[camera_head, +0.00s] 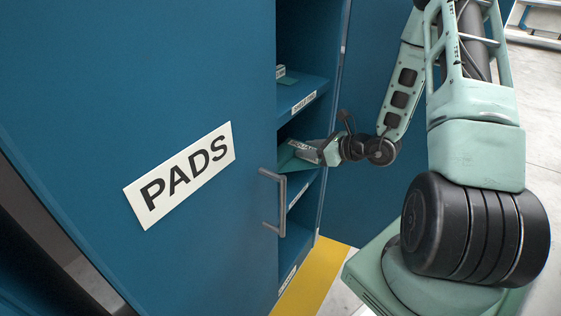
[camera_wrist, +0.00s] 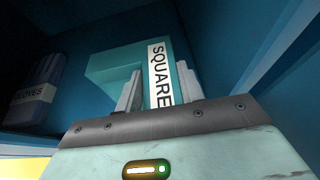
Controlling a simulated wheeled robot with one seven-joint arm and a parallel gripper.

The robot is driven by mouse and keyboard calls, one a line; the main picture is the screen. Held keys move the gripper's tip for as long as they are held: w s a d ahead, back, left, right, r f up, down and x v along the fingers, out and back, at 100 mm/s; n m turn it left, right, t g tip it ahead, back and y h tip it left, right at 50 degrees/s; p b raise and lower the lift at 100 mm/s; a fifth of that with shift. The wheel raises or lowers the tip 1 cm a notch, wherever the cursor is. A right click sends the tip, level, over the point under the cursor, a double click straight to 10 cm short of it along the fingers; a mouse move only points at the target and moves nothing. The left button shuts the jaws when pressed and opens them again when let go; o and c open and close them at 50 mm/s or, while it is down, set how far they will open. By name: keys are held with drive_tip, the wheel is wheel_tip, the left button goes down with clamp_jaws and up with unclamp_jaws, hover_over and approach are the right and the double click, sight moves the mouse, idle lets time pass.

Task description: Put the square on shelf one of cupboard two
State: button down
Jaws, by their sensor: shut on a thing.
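The square is a teal piece with a white label reading SQUARE (camera_wrist: 112,64). In the wrist view my gripper (camera_wrist: 158,78) is shut on it, with one pale finger on each side of the labelled part. In the head view my gripper (camera_head: 312,150) reaches through the open front of a blue cupboard (camera_head: 312,83) into a middle compartment, below a labelled shelf. Most of the square is hidden there by the door edge and the gripper. I cannot tell whether the square touches the shelf under it. The cupboard's number is not visible.
The cupboard door (camera_head: 75,100), labelled PADS, fills the left of the head view, with its handle (camera_head: 280,203) near my gripper. A dark item labelled GLOVES (camera_wrist: 38,93) stands left in the wrist view. A small item (camera_head: 281,72) sits on the shelf above.

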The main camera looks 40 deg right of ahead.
sight(283, 144)
drive_tip(key=x, duration=0.3)
drive_tip(key=r+b+x, duration=0.1)
drive_tip(key=x, duration=0.2)
drive_tip(key=b+x, duration=0.1)
drive_tip(key=x, duration=0.2)
drive_tip(key=shift+w+a+r, duration=0.15)
drive_tip(key=shift+w+r, duration=0.05)
drive_tip(key=shift+r, duration=0.15)
wheel_tip(283, 144, down, 5)
drive_tip(key=b, duration=0.2)
drive_tip(key=shift+b, duration=0.4)
drive_tip(key=shift+w+f+b, duration=0.2)
drive_tip(key=shift+b, duration=0.1)
drive_tip(key=shift+r, duration=0.15)
drive_tip(key=c, duration=0.9)
unclamp_jaws()
drive_tip(key=shift+f, duration=0.2)
